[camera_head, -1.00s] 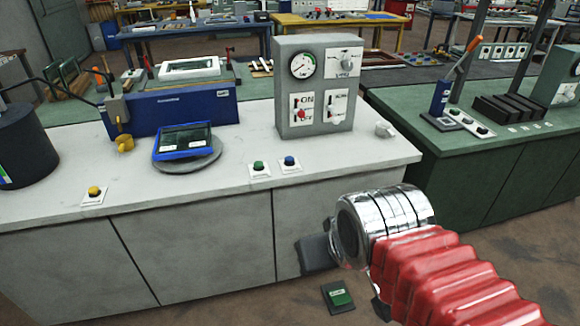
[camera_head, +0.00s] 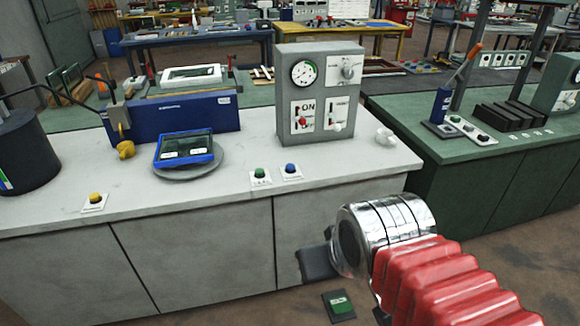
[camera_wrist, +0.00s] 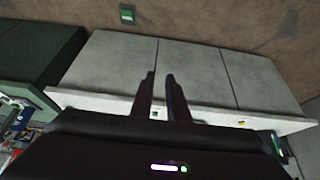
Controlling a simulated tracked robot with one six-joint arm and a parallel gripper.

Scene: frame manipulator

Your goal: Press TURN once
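Three push buttons sit along the front of the pale bench: a yellow one (camera_head: 95,198), a green one (camera_head: 259,174) and a blue one (camera_head: 290,169). Their labels are too small to read, so I cannot tell which says TURN. My gripper (camera_head: 316,263) is in front of the bench, below its top and apart from all buttons. In the wrist view the two dark fingers (camera_wrist: 161,76) stand a little apart with nothing between them. There the yellow button (camera_wrist: 242,123) shows at right and a small green spot near the fingers; the blue button is not visible.
A grey panel (camera_head: 320,90) with a gauge, knob and switches stands behind the buttons. A blue-framed tablet (camera_head: 185,149) rests on a round stand at left. A white cup (camera_head: 385,136) is near the right end. A green floor plate (camera_head: 339,304) lies below my gripper.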

